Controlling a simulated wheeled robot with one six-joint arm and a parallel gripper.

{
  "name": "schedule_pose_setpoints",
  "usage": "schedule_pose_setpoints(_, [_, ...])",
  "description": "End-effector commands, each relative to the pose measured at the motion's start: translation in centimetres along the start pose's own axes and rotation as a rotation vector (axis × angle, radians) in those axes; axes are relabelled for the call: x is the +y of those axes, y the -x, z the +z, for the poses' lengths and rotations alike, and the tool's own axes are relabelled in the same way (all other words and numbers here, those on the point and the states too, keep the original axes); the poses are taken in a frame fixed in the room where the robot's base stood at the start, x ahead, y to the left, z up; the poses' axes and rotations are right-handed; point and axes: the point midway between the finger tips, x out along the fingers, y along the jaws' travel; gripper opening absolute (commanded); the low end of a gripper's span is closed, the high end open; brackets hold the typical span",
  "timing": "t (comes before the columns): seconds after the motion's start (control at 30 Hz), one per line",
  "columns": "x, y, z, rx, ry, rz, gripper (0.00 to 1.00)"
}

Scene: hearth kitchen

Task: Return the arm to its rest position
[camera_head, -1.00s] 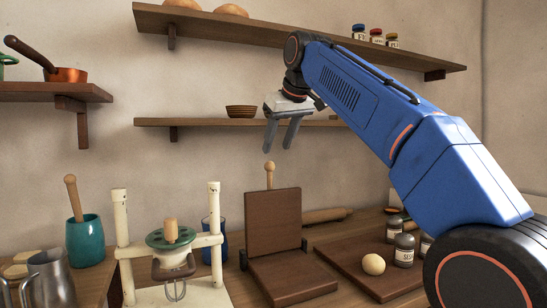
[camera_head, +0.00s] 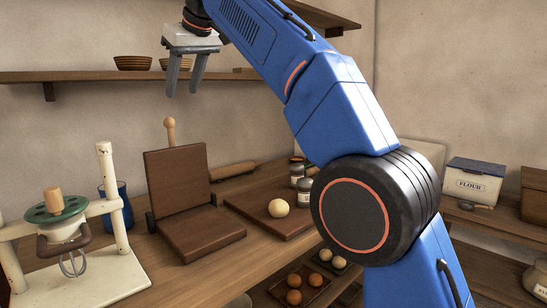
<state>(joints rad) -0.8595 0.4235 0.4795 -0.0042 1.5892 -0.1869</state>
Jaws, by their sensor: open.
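My gripper (camera_head: 184,88) is at the upper left, in front of the middle wall shelf. Its two grey fingers point down and stand apart, with nothing between them. My blue arm (camera_head: 262,40) runs from the gripper down to the right, to a large dark joint with an orange ring (camera_head: 354,218). The arm is raised above the counter and hides part of the wall and shelves.
Bowls (camera_head: 133,63) stand on the shelf. A flour box (camera_head: 474,182) is at right.

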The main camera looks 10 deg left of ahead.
Motion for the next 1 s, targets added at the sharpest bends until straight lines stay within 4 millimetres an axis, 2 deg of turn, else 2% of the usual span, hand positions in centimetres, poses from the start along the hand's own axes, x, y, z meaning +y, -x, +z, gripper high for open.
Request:
schedule_pose_setpoints(0.17, [4.4,1.9,3.6,-0.024,-0.066,0.036,0.44])
schedule_pose_setpoints(0.27, [7.1,3.0,6.6,-0.042,-0.113,0.061,0.44])
schedule_pose_setpoints(0.5, [12.2,5.3,15.0,-0.08,-0.228,0.118,0.44])
schedule_pose_setpoints(0.77, [15.3,7.2,25.9,-0.12,-0.353,0.177,0.44])
schedule_pose_setpoints(1.0, [15.9,8.1,37.1,-0.155,-0.47,0.23,0.44])
